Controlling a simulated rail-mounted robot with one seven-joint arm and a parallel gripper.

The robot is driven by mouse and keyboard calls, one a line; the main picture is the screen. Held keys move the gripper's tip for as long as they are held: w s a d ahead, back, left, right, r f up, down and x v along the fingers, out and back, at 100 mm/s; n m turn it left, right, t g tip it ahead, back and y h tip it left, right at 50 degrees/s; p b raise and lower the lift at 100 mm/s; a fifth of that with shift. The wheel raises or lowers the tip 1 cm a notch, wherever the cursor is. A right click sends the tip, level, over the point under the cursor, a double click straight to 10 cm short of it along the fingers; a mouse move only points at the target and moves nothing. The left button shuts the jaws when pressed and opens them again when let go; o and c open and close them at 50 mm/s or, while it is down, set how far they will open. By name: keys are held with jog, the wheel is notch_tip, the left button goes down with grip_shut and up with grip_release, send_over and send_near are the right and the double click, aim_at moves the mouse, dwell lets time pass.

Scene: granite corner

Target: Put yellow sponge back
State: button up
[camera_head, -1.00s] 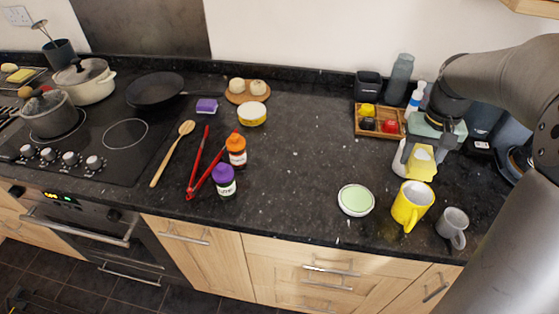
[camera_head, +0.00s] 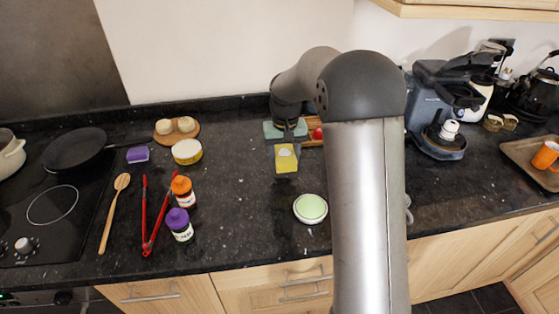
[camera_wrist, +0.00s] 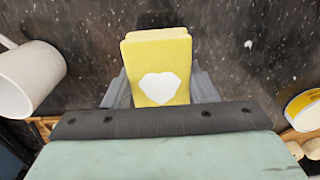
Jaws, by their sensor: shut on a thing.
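The yellow sponge (camera_head: 286,160) has a white patch on its face. My gripper (camera_head: 286,146) is shut on it and points down over the counter. In the wrist view the sponge (camera_wrist: 158,50) stands between the two grey fingers and sticks out past them. Dark speckled counter shows around it, and the sponge looks held above the surface, though its exact height is unclear. A purple sponge (camera_head: 138,154) lies on the counter to the left, next to the pan.
A yellow-and-white tub (camera_head: 187,151), bottles (camera_head: 181,226) and red tongs (camera_head: 157,225) are to the left. A white cup (camera_wrist: 28,80) shows in the wrist view.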

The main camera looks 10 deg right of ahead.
aim_at(279, 150)
jog(key=shift+w+a+f+p, duration=0.15)
jog(key=shift+w+a+f, duration=0.15)
jog(key=shift+w+f, duration=0.25)
jog(key=shift+w+a+f+p, duration=0.15)
jog(key=shift+w+a+f, duration=0.15)
jog(key=shift+f, duration=1.8)
jog(key=shift+f, duration=0.1)
jog(key=o, duration=0.9)
jog(key=shift+o, duration=0.2)
